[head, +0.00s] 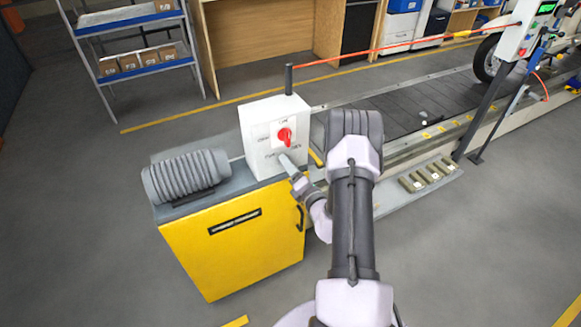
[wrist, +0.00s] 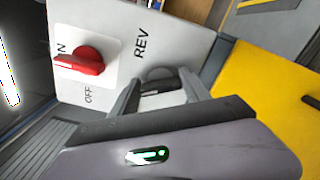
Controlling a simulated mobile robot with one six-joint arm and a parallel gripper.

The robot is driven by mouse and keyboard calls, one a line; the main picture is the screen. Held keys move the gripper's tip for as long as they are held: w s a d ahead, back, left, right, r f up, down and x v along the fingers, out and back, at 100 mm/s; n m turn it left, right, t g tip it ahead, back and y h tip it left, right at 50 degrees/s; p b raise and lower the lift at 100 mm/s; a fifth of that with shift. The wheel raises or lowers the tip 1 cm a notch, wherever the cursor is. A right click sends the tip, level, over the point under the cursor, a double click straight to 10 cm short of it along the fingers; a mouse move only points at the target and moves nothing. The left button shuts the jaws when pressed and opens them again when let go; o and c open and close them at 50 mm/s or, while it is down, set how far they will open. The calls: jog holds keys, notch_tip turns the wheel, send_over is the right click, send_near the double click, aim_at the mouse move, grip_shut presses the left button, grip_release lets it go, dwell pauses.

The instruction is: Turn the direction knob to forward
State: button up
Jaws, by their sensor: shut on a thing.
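A white control box (head: 262,115) stands on a yellow cabinet, with a red switch (head: 285,135) on its front. In the wrist view the red switch (wrist: 78,60) sits by the letters "OFF" and a partly cut-off "N". Lower on the same face is a dark grey direction knob (wrist: 160,74), with "REV" printed beside it. My gripper (head: 284,159) reaches the lower front of the box. In the wrist view my gripper (wrist: 161,92) is shut on the dark knob, one finger on each side. The knob's pointer and the forward label cannot be made out.
The yellow cabinet (head: 235,255) carries a grey ribbed cylinder (head: 187,178) left of the box. The slat conveyor (head: 395,108) runs off to the right, with a wheel (head: 487,58) on it. A blue-edged shelf (head: 140,65) stands at the back left. The floor in front is clear.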

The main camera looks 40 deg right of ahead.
jog(key=shift+n, duration=1)
jog(key=o, duration=1.4)
jog(key=shift+s, duration=0.15)
jog(key=p+v, duration=0.2)
jog(key=v, duration=1.5)
jog(key=shift+s+p, duration=0.1)
jog(key=shift+p, duration=0.25)
